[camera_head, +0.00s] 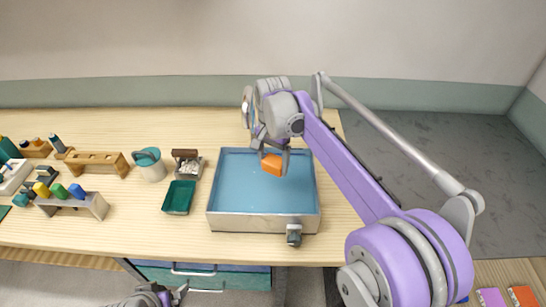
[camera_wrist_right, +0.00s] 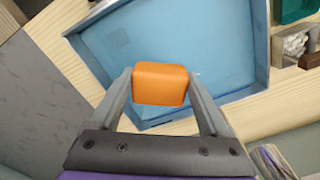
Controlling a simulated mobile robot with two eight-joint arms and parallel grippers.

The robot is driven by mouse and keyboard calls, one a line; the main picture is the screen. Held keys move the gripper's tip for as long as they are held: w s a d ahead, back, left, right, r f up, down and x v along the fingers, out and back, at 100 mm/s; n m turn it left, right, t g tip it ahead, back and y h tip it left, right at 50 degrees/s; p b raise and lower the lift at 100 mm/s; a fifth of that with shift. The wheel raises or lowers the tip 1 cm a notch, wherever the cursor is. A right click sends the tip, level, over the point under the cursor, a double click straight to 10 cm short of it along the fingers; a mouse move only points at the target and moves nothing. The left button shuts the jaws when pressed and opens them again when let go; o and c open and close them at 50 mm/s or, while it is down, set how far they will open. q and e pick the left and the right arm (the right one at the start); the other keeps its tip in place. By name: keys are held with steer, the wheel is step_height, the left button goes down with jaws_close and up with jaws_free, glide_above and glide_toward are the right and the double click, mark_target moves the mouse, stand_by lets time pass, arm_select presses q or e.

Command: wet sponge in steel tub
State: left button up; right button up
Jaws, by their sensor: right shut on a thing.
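An orange sponge (camera_head: 272,165) is held between the fingers of my right gripper (camera_head: 271,152). In the right wrist view the orange sponge (camera_wrist_right: 160,83) sits between the two grey fingertips of the right gripper (camera_wrist_right: 160,90). The steel tub (camera_head: 264,224) has a blue inside and stands on the wooden table; it also shows in the right wrist view (camera_wrist_right: 245,85). The sponge is over the tub's back part; I cannot tell whether it touches the floor of the tub. My left gripper (camera_head: 172,294) is at the bottom edge, below the table front; its jaw state is unclear.
Left of the tub are a small green tray (camera_head: 179,197), a box with pale pieces (camera_head: 187,164) and a teal-and-white pot (camera_head: 150,165). Wooden racks (camera_head: 95,163) with coloured pieces stand farther left. A tap-like fitting (camera_head: 294,235) sits at the tub's front right.

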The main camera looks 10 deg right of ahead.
steer(key=shift+s+f, duration=0.1)
steer(key=shift+f, duration=0.4)
step_height(320, 180, down, 14)
steer(key=b, duration=0.7)
steer(key=shift+r, duration=0.25)
arm_select(q)
step_height(320, 180, down, 9)
steer(key=s, duration=0.2)
steer(key=shift+s+f+g, duration=0.15)
steer(key=shift+s+g, duration=0.15)
steer(key=shift+s, duration=0.1)
arm_select(e)
steer(key=shift+r, duration=0.15)
steer(key=shift+w+r+p, duration=0.2)
steer(key=shift+r+p, duration=2.9)
steer(key=shift+r, duration=2.35)
arm_select(q)
step_height(320, 180, up, 8)
steer(key=w, duration=0.2)
steer(key=shift+w, duration=0.15)
arm_select(e)
steer(key=shift+s, duration=0.1)
